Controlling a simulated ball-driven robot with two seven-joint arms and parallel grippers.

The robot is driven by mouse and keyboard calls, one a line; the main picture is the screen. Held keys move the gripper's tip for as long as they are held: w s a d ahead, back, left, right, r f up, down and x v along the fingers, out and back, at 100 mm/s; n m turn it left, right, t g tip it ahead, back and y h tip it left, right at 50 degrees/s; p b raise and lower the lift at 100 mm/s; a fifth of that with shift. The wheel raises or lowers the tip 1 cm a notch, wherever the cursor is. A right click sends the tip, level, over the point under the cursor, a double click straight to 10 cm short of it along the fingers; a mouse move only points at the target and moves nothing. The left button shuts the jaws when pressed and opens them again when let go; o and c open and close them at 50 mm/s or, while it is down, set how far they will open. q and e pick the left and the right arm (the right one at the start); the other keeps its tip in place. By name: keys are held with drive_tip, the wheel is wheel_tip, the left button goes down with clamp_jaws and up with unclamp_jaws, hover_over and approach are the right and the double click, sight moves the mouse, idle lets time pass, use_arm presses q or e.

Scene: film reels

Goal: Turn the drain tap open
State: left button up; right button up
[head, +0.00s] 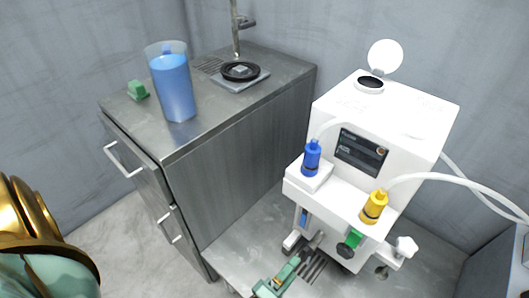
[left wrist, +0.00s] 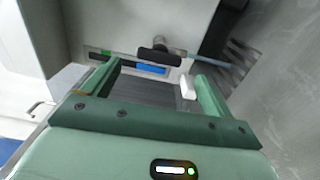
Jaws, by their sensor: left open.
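The white machine (head: 400,115) stands on a low metal surface at the right. A tap with a dark handle (head: 316,240) sits low on its left part. In the left wrist view a black bar handle (left wrist: 158,53) on a grey fitting shows just beyond the fingertips, with a bluish hose (left wrist: 215,62) running right. My left gripper (head: 284,276) is open and empty, below and left of this tap in the head view. The handle appears apart from the fingers. My right gripper is not in view.
Blue (head: 311,158) and yellow (head: 374,207) bottles sit above. A metal cabinet (head: 235,160) with a jug of blue liquid (head: 174,88) stands left. Dark slats (head: 315,268) lie beneath the tap.

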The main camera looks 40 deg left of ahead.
use_arm(q)
drive_tip(key=s+p, duration=0.1)
drive_tip(key=s, duration=0.8)
drive_tip(key=shift+s+a, duration=0.15)
drive_tip(key=shift+a, duration=0.05)
drive_tip(key=shift+d, duration=0.1)
